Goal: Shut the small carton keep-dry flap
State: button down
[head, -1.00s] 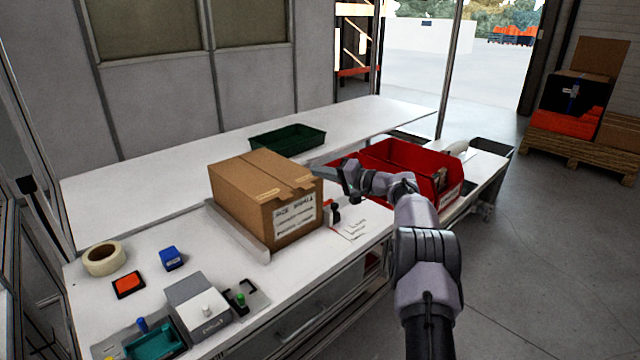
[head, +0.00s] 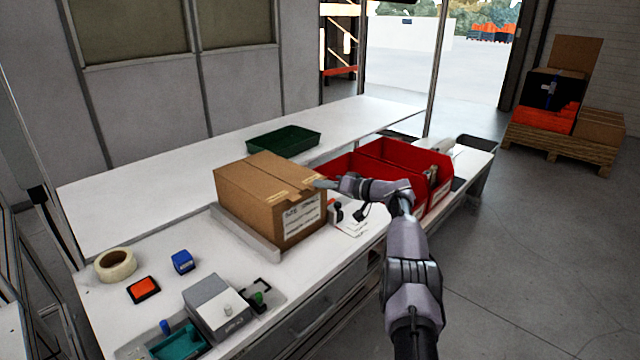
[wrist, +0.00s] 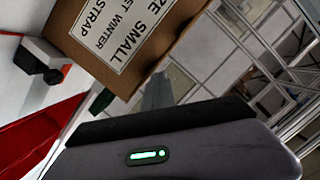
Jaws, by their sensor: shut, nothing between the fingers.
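The small carton (head: 262,200) is a brown cardboard box on the white bench, with a white label (head: 303,217) on its near side. Its top looks covered by flaps (head: 270,172); I cannot tell how flat the keep-dry flap lies. My gripper (head: 322,184) is shut and empty, at the carton's upper right corner; whether it touches is unclear. In the wrist view the carton's labelled side (wrist: 125,32) reads "SIZE SMALL", and the gripper's grey body fills the bottom. The flap itself is not clearly visible there.
Red bins (head: 408,170) stand right of the carton, close behind my arm. A green tray (head: 284,142) lies behind it. A tape roll (head: 115,264), a blue block (head: 182,261) and an orange pad (head: 143,289) lie at the front left. A black-handled stamp (head: 337,211) stands beside the carton.

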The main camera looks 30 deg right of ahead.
jog(key=shift+f, duration=0.15)
dwell(0.3)
jog(key=s+d+r+b, duration=0.2)
jog(key=s+d+r, duration=0.1)
jog(key=s+r, duration=0.5)
jog(key=s+a+r+g, duration=0.2)
jog(key=s+a, duration=0.1)
jog(key=a, duration=0.5)
jog(key=s+a+r+g, duration=0.2)
jog(key=s+a+r, duration=0.1)
jog(key=a, duration=0.5)
jog(key=s+a+r+m+g+h, duration=0.1)
jog(key=s+a+g, duration=0.2)
jog(key=s+a, duration=0.95)
jog(key=s+a+f+h, duration=0.1)
jog(key=s+a+f, duration=0.1)
jog(key=s, duration=0.6)
jog(key=s+a+f+m+h, duration=0.1)
jog(key=s+f, duration=0.3)
jog(key=s, duration=0.5)
jog(key=s+a+f+g+h, duration=0.1)
jog(key=s+a+f+h, duration=0.1)
jog(key=s, duration=0.6)
jog(key=shift+s+a+f, duration=0.35)
jog(key=shift+s+f, duration=0.05)
